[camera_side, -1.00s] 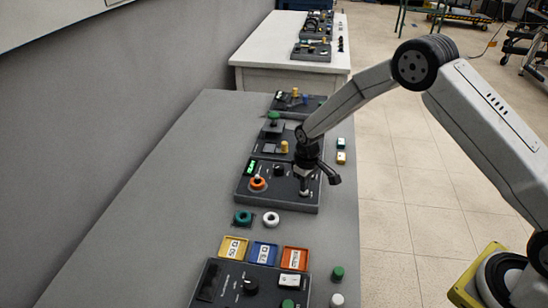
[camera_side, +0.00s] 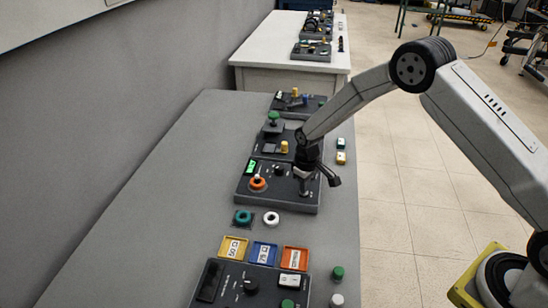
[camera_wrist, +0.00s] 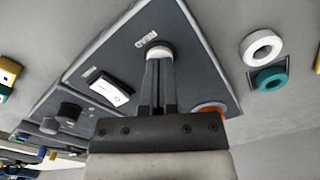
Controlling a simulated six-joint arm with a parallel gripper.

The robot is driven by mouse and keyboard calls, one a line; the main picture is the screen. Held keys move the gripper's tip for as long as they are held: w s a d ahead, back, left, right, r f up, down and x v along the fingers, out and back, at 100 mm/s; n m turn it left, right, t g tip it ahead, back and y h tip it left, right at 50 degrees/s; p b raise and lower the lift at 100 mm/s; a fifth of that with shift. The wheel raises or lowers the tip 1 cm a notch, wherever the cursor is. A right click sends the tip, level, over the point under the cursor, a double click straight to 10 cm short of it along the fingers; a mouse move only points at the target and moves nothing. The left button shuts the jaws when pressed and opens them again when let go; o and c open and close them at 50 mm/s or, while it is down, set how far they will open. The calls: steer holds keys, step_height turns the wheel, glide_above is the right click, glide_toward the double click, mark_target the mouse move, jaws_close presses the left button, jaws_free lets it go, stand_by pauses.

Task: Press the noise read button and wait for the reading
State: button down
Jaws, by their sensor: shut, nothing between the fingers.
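The dark instrument panel (camera_side: 270,203) lies on the grey bench with a small lit green display (camera_side: 251,167) at its left; I cannot read the digits reliably. In the wrist view, a white round button (camera_wrist: 159,50) sits beside the word READ. My gripper (camera_wrist: 159,62) is shut and empty, pointing at this button. Its fingertips overlap the button's near edge; whether they touch or press it I cannot tell. In the side view, my gripper (camera_side: 304,190) is over the right part of the panel, and the button is not clearly visible there.
An orange ring (camera_side: 258,184) and a black knob (camera_side: 279,170) are on the same panel. A teal ring (camera_side: 243,216) and a white ring (camera_side: 271,218) lie in front of it. Yellow (camera_side: 233,247), blue (camera_side: 263,253) and orange (camera_side: 294,259) trays lie nearer. The bench's left side is clear.

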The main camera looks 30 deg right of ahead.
steer(key=shift+r, duration=3.2)
steer(key=shift+s+r, duration=0.3)
steer(key=shift+r, duration=0.1)
steer(key=s+d+r+m+t, duration=0.1)
steer(key=s+r, duration=0.3)
steer(key=s, duration=0.7)
steer(key=s+d+r+m+t, duration=0.1)
steer(key=s+r, duration=0.4)
steer(key=s, duration=0.6)
steer(key=shift+s+d+m+t, duration=0.2)
steer(key=shift+s+m+t, duration=0.1)
steer(key=shift+m, duration=0.2)
steer(key=shift+w+r, duration=0.1)
